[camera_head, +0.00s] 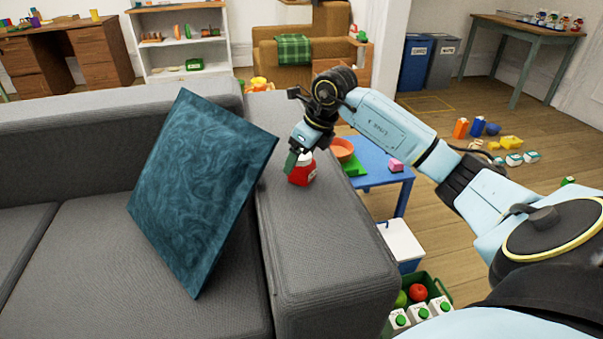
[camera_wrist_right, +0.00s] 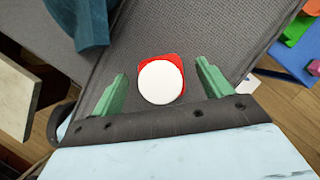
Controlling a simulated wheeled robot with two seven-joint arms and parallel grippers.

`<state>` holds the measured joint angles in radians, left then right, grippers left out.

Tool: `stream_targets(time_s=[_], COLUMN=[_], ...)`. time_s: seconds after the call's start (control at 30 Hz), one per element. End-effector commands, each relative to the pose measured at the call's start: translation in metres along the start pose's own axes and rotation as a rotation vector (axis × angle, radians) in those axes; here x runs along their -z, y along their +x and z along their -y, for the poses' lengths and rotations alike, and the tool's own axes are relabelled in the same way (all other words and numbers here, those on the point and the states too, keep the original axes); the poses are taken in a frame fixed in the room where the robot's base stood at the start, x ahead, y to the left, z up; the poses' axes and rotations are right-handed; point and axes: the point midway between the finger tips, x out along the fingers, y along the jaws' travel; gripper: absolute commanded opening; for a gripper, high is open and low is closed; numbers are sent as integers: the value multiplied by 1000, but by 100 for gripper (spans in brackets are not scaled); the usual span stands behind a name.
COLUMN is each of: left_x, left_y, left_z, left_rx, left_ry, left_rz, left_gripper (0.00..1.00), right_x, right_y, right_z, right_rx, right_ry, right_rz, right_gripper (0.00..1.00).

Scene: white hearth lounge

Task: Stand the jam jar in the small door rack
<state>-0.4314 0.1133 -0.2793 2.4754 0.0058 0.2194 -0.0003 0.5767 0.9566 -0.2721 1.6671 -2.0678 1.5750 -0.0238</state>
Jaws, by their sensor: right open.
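The jam jar (camera_head: 302,173) is red with a white lid and stands upright on the grey sofa's right armrest (camera_head: 325,240). In the right wrist view the jar (camera_wrist_right: 174,60) shows from above, its round white lid between the two green fingers. My right gripper (camera_head: 297,160) is at the jar from above, partly covering it in the head view. Its fingers (camera_wrist_right: 162,75) are open, with gaps on both sides of the jar. My left gripper is not in view. I cannot make out a small door rack in either view.
A teal cushion (camera_head: 200,185) leans on the sofa left of the armrest. A blue table (camera_head: 383,170) with an orange bowl (camera_head: 342,150) stands right of it. A green crate (camera_head: 438,291) with cartons and fruit is at the lower right. Toys lie on the floor at right.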

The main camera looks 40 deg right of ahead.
Motion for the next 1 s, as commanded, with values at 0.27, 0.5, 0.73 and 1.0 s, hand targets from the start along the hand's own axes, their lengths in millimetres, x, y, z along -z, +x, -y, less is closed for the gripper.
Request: stream_targets(time_s=[0.27,0.5,0.73,1.0], left_x=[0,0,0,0], left_y=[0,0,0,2], left_z=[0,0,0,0], left_rx=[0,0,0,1], left_ry=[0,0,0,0], left_rz=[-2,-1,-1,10], left_gripper=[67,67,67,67], right_x=[0,0,-1,-2], right_y=[0,0,-1,-5], right_z=[0,0,0,0], right_rx=[1,1,1,1], right_ry=[0,0,-1,-1], right_rz=[1,1,2,3], right_gripper=[70,39,18,18])
